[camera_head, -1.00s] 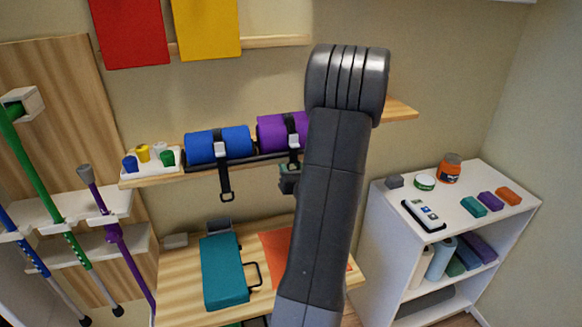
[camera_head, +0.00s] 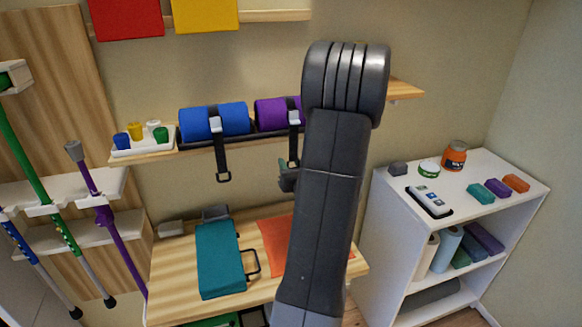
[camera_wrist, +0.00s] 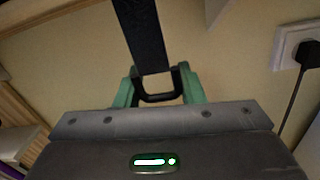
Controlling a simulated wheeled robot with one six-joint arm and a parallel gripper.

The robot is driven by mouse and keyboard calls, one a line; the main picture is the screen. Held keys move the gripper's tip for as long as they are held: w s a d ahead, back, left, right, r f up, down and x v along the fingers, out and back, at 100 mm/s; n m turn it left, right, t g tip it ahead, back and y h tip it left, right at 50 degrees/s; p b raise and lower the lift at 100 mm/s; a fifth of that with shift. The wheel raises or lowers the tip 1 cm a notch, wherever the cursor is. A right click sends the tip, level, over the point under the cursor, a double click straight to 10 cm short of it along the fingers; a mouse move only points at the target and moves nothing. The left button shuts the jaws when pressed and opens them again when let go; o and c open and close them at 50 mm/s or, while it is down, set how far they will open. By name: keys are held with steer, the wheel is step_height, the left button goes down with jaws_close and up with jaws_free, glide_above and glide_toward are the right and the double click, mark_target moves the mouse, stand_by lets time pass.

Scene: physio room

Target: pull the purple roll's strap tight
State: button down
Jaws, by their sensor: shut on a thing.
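The purple roll (camera_head: 271,113) lies on the wall shelf, its right part hidden behind my arm. Its black strap (camera_head: 294,143) passes through a pale buckle (camera_head: 294,118) and hangs below the shelf, ending in a black loop (camera_head: 293,163). My gripper (camera_head: 287,180) is just below the shelf at the strap's end, partly hidden by my arm. In the wrist view, the green fingers of my gripper (camera_wrist: 157,91) are shut on the black loop (camera_wrist: 157,97), with the strap (camera_wrist: 143,35) running up from it.
A blue roll (camera_head: 229,118) with its own hanging strap lies left of the purple one. Beneath is a wooden table (camera_head: 180,270) with a teal case (camera_head: 220,260). A white shelf unit (camera_head: 400,200) stands right. A wall socket with a plug (camera_wrist: 307,52) shows in the wrist view.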

steer(key=shift+s+f, duration=0.1)
steer(key=shift+f, duration=0.2)
steer(key=c, duration=1)
jaws_free()
steer(key=shift+c, duration=0.2)
steer(key=b+v, duration=0.2)
steer(key=v, duration=1.1)
steer(key=shift+s+b, duration=0.35)
steer(key=shift+w+d+r, duration=0.1)
steer(key=p+x, duration=0.3)
steer(key=x, duration=1)
steer(key=shift+w+r, duration=0.3)
